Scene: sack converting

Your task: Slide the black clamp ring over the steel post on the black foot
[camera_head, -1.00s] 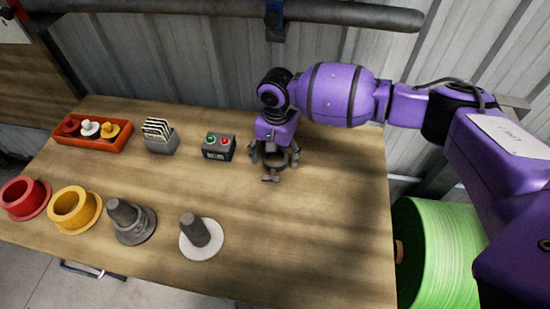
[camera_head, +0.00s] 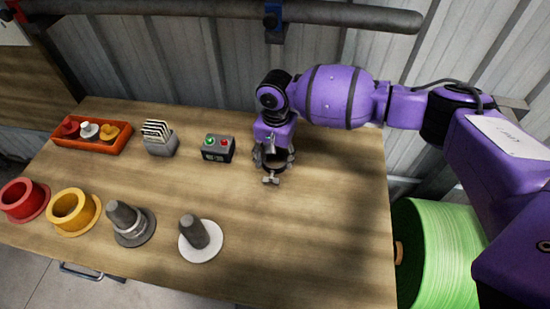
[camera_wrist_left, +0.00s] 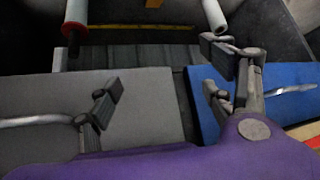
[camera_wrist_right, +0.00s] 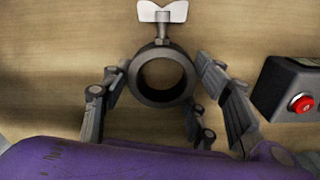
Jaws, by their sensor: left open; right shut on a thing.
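The black clamp ring (camera_head: 271,168) with its wing screw is at the right of the wooden table, below my right gripper (camera_head: 273,158). My right gripper is shut on it; the right wrist view shows the ring (camera_wrist_right: 138,88) between the fingers, its pale wing screw pointing away. I cannot tell whether the ring touches the table. The steel post (camera_head: 121,213) stands upright on the black foot (camera_head: 147,234) at the front left, well apart from the ring. My left gripper (camera_wrist_left: 160,95) is open and empty in the left wrist view; it is outside the head view.
A similar post (camera_head: 188,230) on a white foot (camera_head: 213,248) stands right of the black foot. Yellow (camera_head: 88,215) and red (camera_head: 38,205) flanged rings lie left. Behind are an orange tray (camera_head: 72,146), a card holder (camera_head: 160,144) and a button box (camera_head: 215,155). Mid-table is clear.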

